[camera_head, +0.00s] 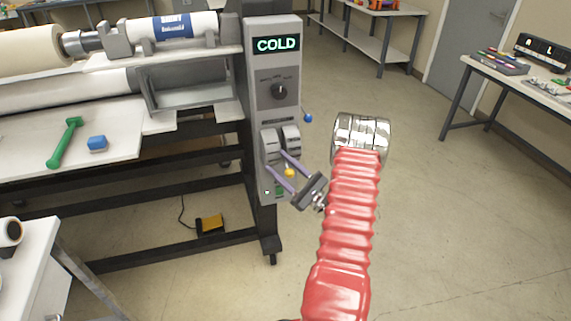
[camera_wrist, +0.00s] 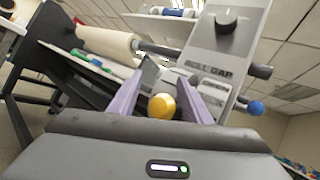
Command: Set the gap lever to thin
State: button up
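The laminator's control post (camera_head: 275,100) has a "COLD" display and a black dial. Below the dial is a grey slotted lever panel, and a yellow ball knob (camera_head: 289,172) stands out there. In the wrist view, the yellow knob (camera_wrist: 162,106) sits under the "ROLL GAP" label, so it appears to be the gap lever's. My gripper (camera_head: 276,160) reaches the panel from the right. Its two purple fingers (camera_wrist: 165,85) are apart, one on each side of the knob, with small gaps visible. The lever's stem and position marks are hidden or too small to read.
A blue ball handle (camera_head: 308,118) sticks out right of the post. A yellow pedal (camera_head: 210,223) lies below. Floor at right is clear.

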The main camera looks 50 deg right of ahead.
jog(key=shift+d+r, duration=0.1)
notch_tip(320, 180, up, 10)
dwell(0.8)
jog(key=shift+f, duration=0.2)
